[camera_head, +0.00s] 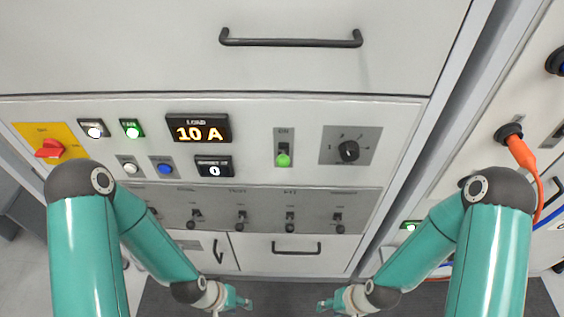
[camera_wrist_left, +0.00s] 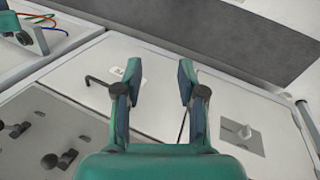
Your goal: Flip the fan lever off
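A row of small dark toggle levers (camera_head: 240,216) sits on the grey strip low on the cabinet front. Their labels are too small to read surely, so I cannot tell which is the fan lever. A lit green lamp (camera_head: 131,128) at the upper left has a label that seems to read FAN. Some levers (camera_wrist_left: 60,160) also show at the lower left of the left wrist view. My left gripper (camera_head: 243,300) is below the strip, apart from the levers; the left wrist view shows it open and empty (camera_wrist_left: 157,88). My right gripper (camera_head: 322,305) is low, right of it, touching no lever; its opening is unclear.
The panel above carries a red rotary switch (camera_head: 50,148), a 10 A display (camera_head: 200,132), a green-tipped switch (camera_head: 283,158) and a black dial (camera_head: 348,151). A drawer handle (camera_head: 290,42) juts out above. An orange plug and cable (camera_head: 521,152) hang at right.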

